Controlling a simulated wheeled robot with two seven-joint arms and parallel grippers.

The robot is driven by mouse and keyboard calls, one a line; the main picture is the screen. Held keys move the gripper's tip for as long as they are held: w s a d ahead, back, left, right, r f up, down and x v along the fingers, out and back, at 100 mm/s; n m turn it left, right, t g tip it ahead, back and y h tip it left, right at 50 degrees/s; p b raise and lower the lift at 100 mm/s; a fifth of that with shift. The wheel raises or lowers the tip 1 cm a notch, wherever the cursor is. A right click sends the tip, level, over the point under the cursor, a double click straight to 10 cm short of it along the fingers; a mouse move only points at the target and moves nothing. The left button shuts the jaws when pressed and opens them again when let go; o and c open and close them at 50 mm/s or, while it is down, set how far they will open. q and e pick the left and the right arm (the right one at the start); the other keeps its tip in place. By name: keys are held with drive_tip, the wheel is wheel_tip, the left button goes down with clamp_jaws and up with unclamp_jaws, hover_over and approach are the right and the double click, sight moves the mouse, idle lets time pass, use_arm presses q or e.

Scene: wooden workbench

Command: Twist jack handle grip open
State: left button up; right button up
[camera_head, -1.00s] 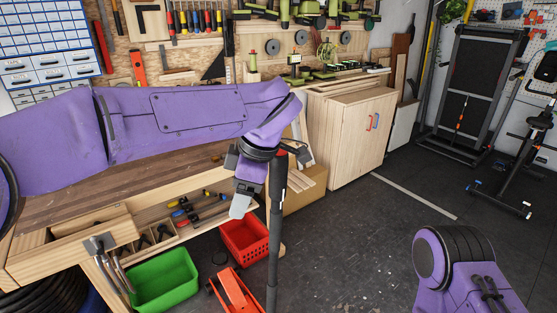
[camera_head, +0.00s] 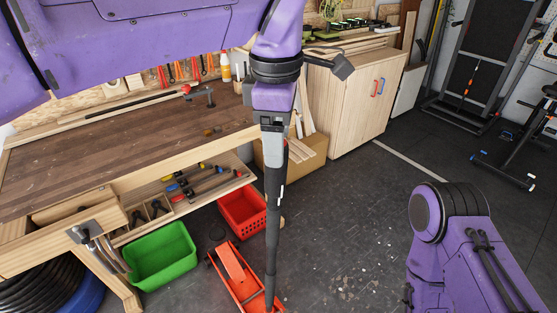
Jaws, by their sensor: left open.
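A red floor jack (camera_head: 240,289) stands on the dark floor below the bench. Its long black handle (camera_head: 272,235) rises nearly upright from it, with the grip (camera_head: 275,165) at the upper end. My left gripper (camera_head: 274,124) points down right over the top of the grip and hides its upper end. It is open, and a grey finger shows in front of the handle top. I cannot tell whether the fingers touch the grip. My right gripper is out of view; only part of my right arm shows at lower right.
The wooden workbench (camera_head: 110,150) stands at left, with clamps on its lower shelf. A green bin (camera_head: 163,262) and a red crate (camera_head: 240,218) stand beside the jack. A cardboard box (camera_head: 305,158) and a cabinet (camera_head: 350,105) stand behind. The floor to the right is mostly clear.

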sight(276, 170)
use_arm(q)
drive_tip(key=f, duration=0.6)
drive_tip(key=shift+w, duration=0.3)
drive_tip(key=shift+w+f, duration=0.2)
drive_tip(key=shift+f, duration=0.1)
drive_tip(key=shift+s+r, duration=0.1)
drive_tip(key=shift+s, duration=0.2)
drive_tip(key=shift+s+r, duration=0.1)
drive_tip(key=shift+s, duration=0.1)
drive_tip(key=shift+c, duration=1)
drive_tip(key=c, duration=0.6)
drive_tip(key=shift+w, duration=0.1)
drive_tip(key=shift+c, duration=1.3)
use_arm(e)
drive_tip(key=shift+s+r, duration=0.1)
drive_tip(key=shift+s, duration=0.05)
